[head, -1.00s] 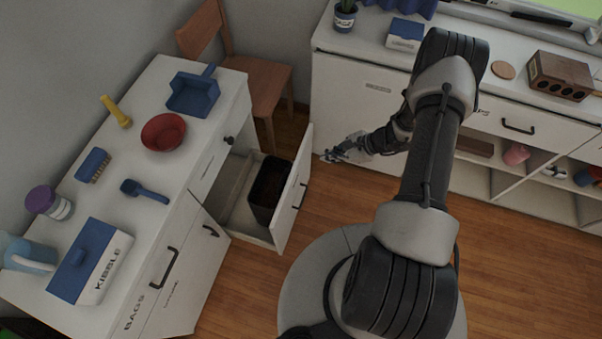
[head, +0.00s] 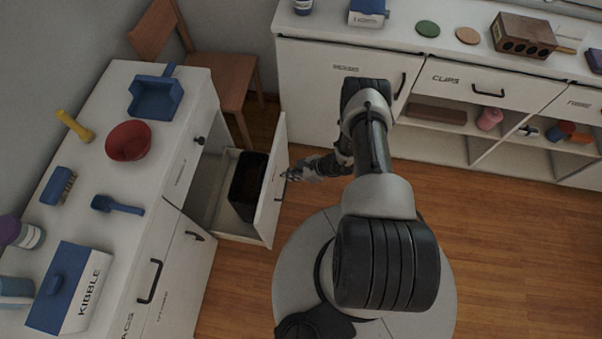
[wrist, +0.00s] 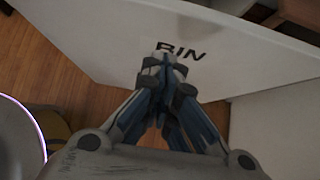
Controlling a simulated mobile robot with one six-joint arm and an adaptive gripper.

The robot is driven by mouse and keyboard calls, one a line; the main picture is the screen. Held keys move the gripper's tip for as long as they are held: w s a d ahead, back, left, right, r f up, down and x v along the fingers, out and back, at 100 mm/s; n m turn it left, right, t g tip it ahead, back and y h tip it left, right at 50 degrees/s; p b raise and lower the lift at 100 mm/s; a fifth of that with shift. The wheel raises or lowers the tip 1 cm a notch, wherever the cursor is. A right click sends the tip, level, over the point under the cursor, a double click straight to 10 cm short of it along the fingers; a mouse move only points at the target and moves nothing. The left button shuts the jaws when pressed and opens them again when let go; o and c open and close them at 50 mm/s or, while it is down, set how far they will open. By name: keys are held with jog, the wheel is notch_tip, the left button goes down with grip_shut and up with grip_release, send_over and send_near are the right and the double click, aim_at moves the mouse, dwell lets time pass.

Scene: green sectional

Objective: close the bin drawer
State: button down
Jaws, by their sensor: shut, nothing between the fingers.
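The bin drawer (head: 270,187) is pulled out from the white cabinet on the left, with its tall white front facing right. A black bin (head: 247,183) with dark contents stands inside it. In the wrist view the drawer front (wrist: 232,50) fills the upper part and carries the label BIN. My gripper (head: 287,174) is at the outer face of the drawer front, near its handle.
The left counter holds a red bowl (head: 128,141), a blue dustpan (head: 155,98), a brush (head: 59,186), a blue scoop (head: 117,205) and a kibble box (head: 68,289). A wooden chair (head: 222,75) stands behind the drawer. The wooden floor (head: 490,240) on the right is clear.

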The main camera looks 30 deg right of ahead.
aim_at(272, 176)
jog(key=shift+w+a+r, duration=0.1)
jog(key=shift+w+a, duration=0.45)
jog(key=shift+a, duration=0.2)
jog(key=shift+w+a+r, duration=0.1)
jog(key=shift+w+a, duration=0.45)
jog(key=shift+a, duration=0.2)
jog(key=shift+a, duration=0.1)
